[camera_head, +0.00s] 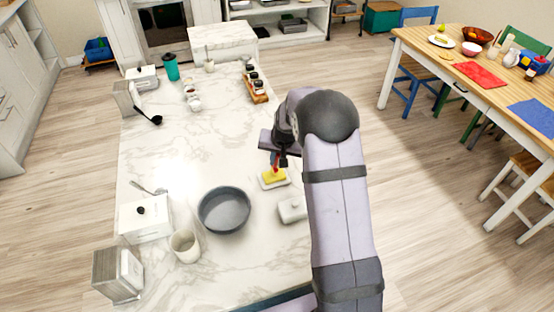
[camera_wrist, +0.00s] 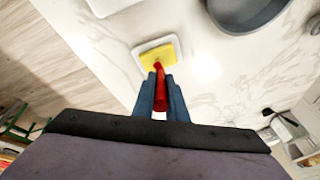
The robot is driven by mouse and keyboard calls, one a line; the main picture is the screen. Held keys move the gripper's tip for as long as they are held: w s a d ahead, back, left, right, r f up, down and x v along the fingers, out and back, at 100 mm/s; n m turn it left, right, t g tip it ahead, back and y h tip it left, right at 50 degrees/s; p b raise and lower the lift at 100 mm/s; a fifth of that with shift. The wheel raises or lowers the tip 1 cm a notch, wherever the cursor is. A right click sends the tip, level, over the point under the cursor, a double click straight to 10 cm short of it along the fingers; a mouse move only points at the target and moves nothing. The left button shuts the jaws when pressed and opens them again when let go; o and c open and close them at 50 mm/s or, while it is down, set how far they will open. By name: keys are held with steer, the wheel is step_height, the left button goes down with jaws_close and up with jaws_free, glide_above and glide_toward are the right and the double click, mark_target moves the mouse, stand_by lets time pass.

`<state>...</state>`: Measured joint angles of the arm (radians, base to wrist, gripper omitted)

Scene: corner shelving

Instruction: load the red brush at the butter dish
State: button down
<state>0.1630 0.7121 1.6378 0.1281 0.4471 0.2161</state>
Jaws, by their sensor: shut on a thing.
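My gripper (camera_head: 279,160) is shut on the red brush (camera_head: 275,170), just above the butter dish. In the wrist view the brush (camera_wrist: 160,92) stands between the blue fingers (camera_wrist: 160,98), its far end at the yellow butter (camera_wrist: 158,55). The butter (camera_head: 273,177) lies on a small white dish (camera_head: 264,186), which also shows in the wrist view (camera_wrist: 139,49). The brush tip meets the butter in the picture; I cannot tell if it presses in. A white lidded piece (camera_head: 292,208), perhaps the dish's cover, sits apart nearer to me.
A dark grey pan (camera_head: 224,210) stands left of the dish. A white box (camera_head: 146,219), a cream cup (camera_head: 186,246) and a napkin holder (camera_head: 118,274) stand at the near left. A wooden rack of jars (camera_head: 256,90) is farther back. The marble middle is clear.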

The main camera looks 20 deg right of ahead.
steer(key=shift+r+p, duration=2.55)
steer(key=shift+r, duration=0.95)
steer(key=shift+n, duration=0.4)
steer(key=shift+n+y, duration=0.4)
steer(key=shift+n, duration=0.3)
steer(key=s+a+f+n+y, duration=0.1)
steer(key=s+a+f+n, duration=0.15)
steer(key=s, duration=0.25)
steer(key=s+a+f+n, duration=0.1)
steer(key=s+a, duration=0.2)
steer(key=s, duration=0.3)
step_height(320, 180, up, 7)
steer(key=s+a, duration=0.2)
steer(key=shift+s+r+g, duration=0.15)
steer(key=shift+s+g, duration=0.15)
steer(key=shift+s, duration=0.1)
